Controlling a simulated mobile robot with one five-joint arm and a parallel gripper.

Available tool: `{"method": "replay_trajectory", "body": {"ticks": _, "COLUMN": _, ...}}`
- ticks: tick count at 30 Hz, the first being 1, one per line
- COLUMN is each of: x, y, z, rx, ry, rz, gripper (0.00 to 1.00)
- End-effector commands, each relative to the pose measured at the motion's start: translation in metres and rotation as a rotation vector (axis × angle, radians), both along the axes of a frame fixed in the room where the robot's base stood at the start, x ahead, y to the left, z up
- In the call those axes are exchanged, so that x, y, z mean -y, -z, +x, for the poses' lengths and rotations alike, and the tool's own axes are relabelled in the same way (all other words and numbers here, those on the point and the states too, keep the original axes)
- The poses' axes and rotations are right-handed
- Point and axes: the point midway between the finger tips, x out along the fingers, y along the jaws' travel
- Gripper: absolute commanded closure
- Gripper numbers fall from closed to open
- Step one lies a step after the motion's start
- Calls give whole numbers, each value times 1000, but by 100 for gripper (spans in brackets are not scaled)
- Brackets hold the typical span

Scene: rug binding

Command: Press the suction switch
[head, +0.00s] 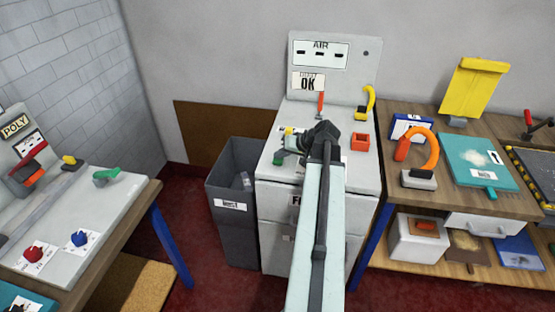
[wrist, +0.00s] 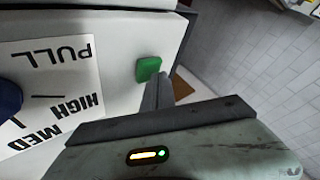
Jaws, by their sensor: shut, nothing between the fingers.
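No label reading "suction" is legible. A green switch-like block (wrist: 148,69) sits on the pale top of the AIR cabinet (head: 272,176), near an edge. It shows in the head view as a small green piece (head: 279,158), partly covered by my gripper. My gripper (head: 290,150) is shut and empty over the cabinet's front left. In the wrist view its dark fingertips (wrist: 160,92) are just below the green block. I cannot tell whether they touch it. A label reading PULL, HIGH, MED (wrist: 50,95) lies left of the block, with a blue knob (wrist: 8,97) at the picture's edge.
An orange lever (head: 320,104), a yellow hook (head: 368,100) and a red-orange square piece (head: 360,142) stand on the cabinet top. A grey bin (head: 228,190) stands left of it. A wooden bench (head: 440,195) with tools adjoins on the right. Another worktable (head: 80,215) stands left.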

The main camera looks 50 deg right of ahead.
Motion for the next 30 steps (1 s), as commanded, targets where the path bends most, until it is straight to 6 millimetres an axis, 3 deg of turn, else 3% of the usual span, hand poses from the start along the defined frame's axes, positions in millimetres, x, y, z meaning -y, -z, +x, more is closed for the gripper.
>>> {"method": "replay_trajectory", "body": {"ticks": 13, "x": 0, "y": 3, "z": 0, "rx": -1, "ry": -1, "rz": 0, "gripper": 100}}
{"method": "replay_trajectory", "body": {"ticks": 23, "x": 0, "y": -17, "z": 0, "rx": -1, "ry": -1, "rz": 0, "gripper": 100}}
{"method": "replay_trajectory", "body": {"ticks": 30, "x": -1, "y": -16, "z": 1, "rx": -1, "ry": -1, "rz": 0, "gripper": 100}}
